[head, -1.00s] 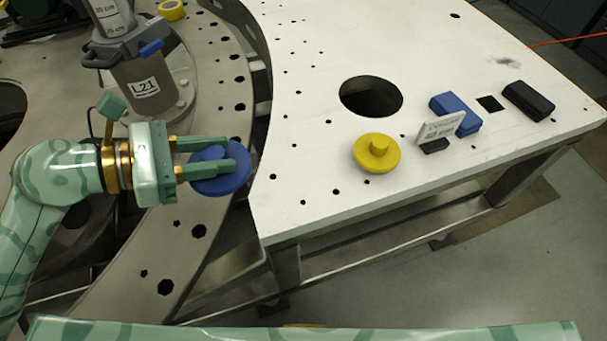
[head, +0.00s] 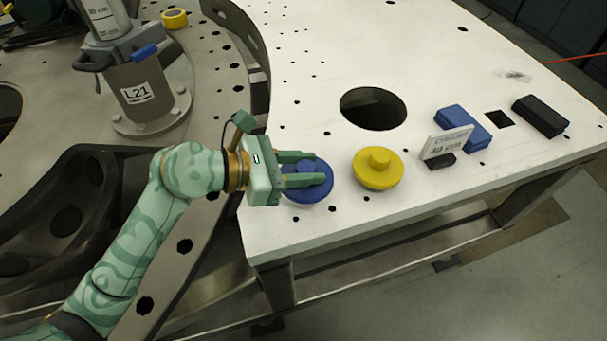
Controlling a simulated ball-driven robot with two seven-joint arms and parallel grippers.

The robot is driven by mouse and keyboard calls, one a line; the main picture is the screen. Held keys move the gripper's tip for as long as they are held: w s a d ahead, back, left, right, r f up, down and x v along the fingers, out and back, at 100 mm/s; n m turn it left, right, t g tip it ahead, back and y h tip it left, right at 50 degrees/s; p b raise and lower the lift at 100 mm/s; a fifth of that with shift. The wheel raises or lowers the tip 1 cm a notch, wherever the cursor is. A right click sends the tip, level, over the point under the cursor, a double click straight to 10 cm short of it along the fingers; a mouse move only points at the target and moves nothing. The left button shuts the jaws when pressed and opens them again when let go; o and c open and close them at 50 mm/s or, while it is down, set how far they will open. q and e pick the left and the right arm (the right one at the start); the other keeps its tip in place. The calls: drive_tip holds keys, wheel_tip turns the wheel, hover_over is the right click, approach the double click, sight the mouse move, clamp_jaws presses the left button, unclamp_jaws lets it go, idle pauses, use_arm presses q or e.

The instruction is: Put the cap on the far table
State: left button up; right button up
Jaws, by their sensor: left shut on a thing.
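A blue round cap (head: 311,191) with a raised knob is between the fingers of my left gripper (head: 312,173). The gripper is shut on its knob. The cap is over the near left part of the white table (head: 300,228), close to its left edge. I cannot tell whether its underside touches the table. A yellow cap (head: 377,170) with a knob sits on the same table, just right of the blue one. My right gripper is not in view.
A round hole (head: 373,108) is in the white table behind the yellow cap. A small sign (head: 447,144), a blue block (head: 464,127) and a black block (head: 540,116) stand to the right. A metal post labelled L21 (head: 146,97) and a yellow tape roll (head: 174,18) are at the left.

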use_arm(q)
drive_tip(key=shift+a+f, duration=0.1)
drive_tip(key=shift+f, duration=0.95)
drive_tip(key=shift+f, duration=0.15)
drive_tip(key=o, duration=1.1)
drive_tip(key=shift+s+a+r, duration=0.1)
drive_tip(key=shift+a+r, duration=0.15)
drive_tip(key=shift+a, duration=0.05)
drive_tip(key=v, duration=1.1)
drive_tip(key=shift+a+r, duration=0.1)
